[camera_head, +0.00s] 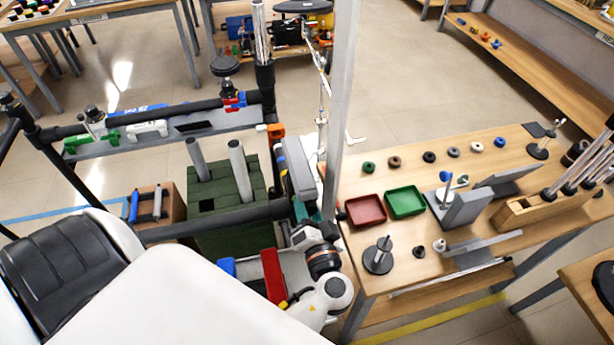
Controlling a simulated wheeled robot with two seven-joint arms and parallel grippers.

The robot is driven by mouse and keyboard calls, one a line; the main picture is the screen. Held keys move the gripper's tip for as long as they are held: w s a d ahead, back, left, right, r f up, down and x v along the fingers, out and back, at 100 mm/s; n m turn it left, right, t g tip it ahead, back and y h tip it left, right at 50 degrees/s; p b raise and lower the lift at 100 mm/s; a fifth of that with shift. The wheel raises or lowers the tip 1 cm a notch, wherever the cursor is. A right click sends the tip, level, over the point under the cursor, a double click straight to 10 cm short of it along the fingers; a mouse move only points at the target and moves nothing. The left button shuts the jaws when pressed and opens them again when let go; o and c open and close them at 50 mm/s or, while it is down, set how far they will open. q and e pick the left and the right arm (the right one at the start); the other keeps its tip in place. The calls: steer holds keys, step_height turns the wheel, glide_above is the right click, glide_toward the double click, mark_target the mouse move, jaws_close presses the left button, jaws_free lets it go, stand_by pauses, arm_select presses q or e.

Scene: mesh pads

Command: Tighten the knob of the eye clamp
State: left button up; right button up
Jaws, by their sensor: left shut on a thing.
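A small orange clamp (275,131) with a pale tip sits on the black upright post of the frame, left of the picture's middle. I take it for the eye clamp; its eye and knob are too small to make out. My left gripper (284,143) reaches up to it from below, with its grey body just right of the post. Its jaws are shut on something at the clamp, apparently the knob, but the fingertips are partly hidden. My right gripper is not in view.
A black tube frame carries a rail with a green clamp (106,139) and a white clamp (148,131). A red-and-blue clamp (235,101) is near the post. A pale upright pole (342,90) stands close to the right. Beyond it, a wooden table (400,262) holds red and green trays.

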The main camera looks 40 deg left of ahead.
arm_select(q)
steer(key=m, duration=0.3)
steer(key=shift+r+m, duration=0.15)
steer(key=shift+m, duration=0.15)
steer(key=shift+m+p, duration=0.75)
steer(key=shift+m, duration=1.15)
steer(key=o, duration=1)
steer(key=shift+w+a, duration=0.1)
steer(key=shift+r, duration=0.1)
steer(key=shift+w, duration=0.1)
